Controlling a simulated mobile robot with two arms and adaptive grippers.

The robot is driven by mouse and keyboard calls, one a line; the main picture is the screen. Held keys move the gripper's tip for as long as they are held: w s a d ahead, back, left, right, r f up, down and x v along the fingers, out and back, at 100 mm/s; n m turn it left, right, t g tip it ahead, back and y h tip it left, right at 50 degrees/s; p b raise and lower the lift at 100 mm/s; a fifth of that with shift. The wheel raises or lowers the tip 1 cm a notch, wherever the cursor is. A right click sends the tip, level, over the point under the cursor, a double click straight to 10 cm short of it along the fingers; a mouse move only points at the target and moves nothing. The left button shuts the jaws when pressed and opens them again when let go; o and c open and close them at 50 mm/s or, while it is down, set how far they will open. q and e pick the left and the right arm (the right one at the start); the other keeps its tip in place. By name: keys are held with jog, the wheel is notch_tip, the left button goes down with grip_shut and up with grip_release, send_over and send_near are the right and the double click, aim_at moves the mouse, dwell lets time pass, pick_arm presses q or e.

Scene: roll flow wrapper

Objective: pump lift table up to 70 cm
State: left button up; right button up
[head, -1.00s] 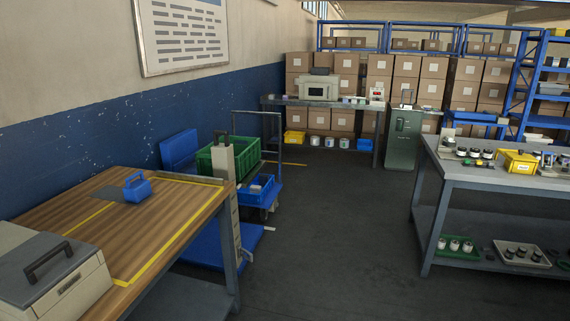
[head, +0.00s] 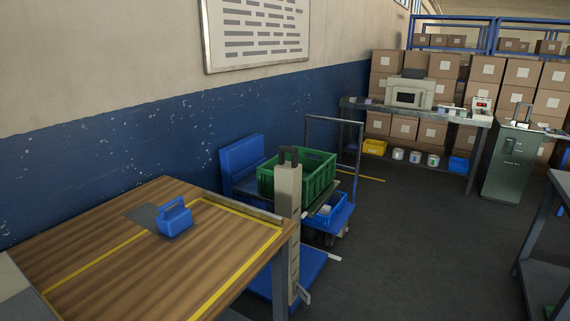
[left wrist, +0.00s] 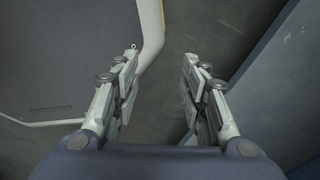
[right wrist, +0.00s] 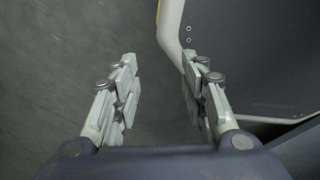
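I cannot single out the lift table for certain. A wheeled blue cart (head: 345,216) with a grey tube push handle (head: 335,119) stands beyond the wooden bench in the head view. A green crate (head: 325,178) sits high near it, and what bears the crate is partly hidden. A grey upright post (head: 287,215) with marks on its side and a dark handle on top stands in front, by a low blue plate (head: 315,268). I cannot read the marks. My left gripper (left wrist: 158,62) and right gripper (right wrist: 160,68) are open and empty over the floor.
The wooden bench (head: 115,245) with yellow lines holds a blue handled block (head: 174,220). A blue panel (head: 241,160) stands by the wall. A grey table (head: 430,114) and a green cabinet (head: 508,165) stand at the back. Dark floor (head: 410,235) is open at centre right.

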pick_arm(q)
jog(key=shift+s+f, duration=0.1)
jog(key=shift+s, duration=1.15)
jog(key=shift+w, duration=0.6)
grip_shut()
jog(key=shift+w, duration=0.1)
pick_arm(e)
jog(key=shift+s, duration=1.25)
jog(key=shift+w, duration=0.2)
jog(key=shift+c, duration=0.8)
jog(key=shift+w, duration=0.15)
